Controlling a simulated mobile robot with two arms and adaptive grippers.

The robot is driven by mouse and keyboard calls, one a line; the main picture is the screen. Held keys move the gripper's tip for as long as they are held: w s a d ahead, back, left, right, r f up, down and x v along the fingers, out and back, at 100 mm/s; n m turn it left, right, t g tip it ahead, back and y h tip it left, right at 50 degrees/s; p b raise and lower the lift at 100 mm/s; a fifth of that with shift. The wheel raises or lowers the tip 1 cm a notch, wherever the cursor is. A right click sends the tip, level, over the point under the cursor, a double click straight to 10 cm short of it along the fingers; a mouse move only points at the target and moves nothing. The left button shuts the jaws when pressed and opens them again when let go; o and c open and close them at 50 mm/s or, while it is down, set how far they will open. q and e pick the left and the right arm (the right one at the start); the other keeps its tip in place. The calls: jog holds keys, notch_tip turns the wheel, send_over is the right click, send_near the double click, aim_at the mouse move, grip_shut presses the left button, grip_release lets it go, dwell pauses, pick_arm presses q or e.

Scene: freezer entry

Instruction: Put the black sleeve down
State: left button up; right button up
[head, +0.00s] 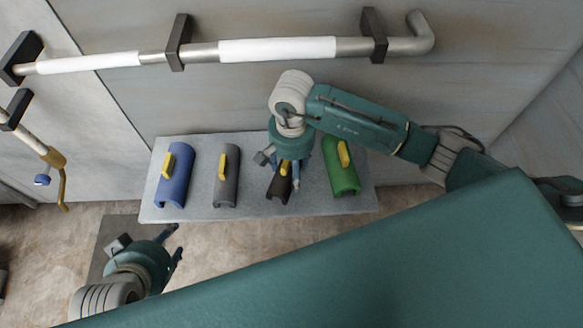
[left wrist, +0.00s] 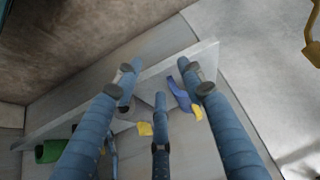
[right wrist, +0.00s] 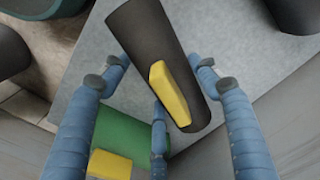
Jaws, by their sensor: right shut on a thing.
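The black sleeve (head: 278,196) is at the front of the grey shelf, between the grey sleeve (head: 227,190) and the green sleeve (head: 344,180). My right gripper (head: 286,176) reaches down over it and is shut on its yellow handle, partly hiding it. In the right wrist view the black sleeve (right wrist: 147,35) lies between the fingers, with its yellow handle (right wrist: 169,94) towards the camera. I cannot tell whether its underside touches the shelf. My left gripper (head: 172,245) is open and empty, low in front of the shelf's left end.
The grey shelf (head: 205,143) also carries a blue sleeve (head: 172,188) at its left. A rail (head: 350,46) with white sections runs along the wall above. A yellow hook-like fitting (head: 62,185) hangs at the far left. Narrow bare strips separate the sleeves.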

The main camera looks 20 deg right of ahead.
aim_at(291, 167)
jog(key=shift+f, duration=0.1)
jog(key=o, duration=1.1)
pick_arm(q)
jog(key=shift+w+d+r, duration=0.2)
jog(key=shift+w+r, duration=0.05)
jog(key=shift+w, duration=0.25)
pick_arm(e)
jog(key=shift+o, duration=0.2)
pick_arm(q)
jog(key=shift+s, duration=0.1)
pick_arm(e)
notch_tip(291, 167, up, 5)
jog(key=shift+f+p, duration=0.1)
jog(key=shift+p, duration=0.5)
notch_tip(291, 167, up, 4)
jog(key=shift+f+p, duration=0.25)
jog(key=shift+p, duration=0.1)
notch_tip(291, 167, up, 3)
jog(key=shift+f, duration=0.15)
pick_arm(q)
jog(key=s+a+f+g, duration=0.2)
jog(key=s+g, duration=0.1)
jog(key=s, duration=0.5)
jog(key=shift+s+a+g+y, duration=0.3)
jog(key=shift+a+y, duration=0.05)
jog(key=shift+y, duration=0.05)
pick_arm(e)
jog(key=shift+r, duration=0.65)
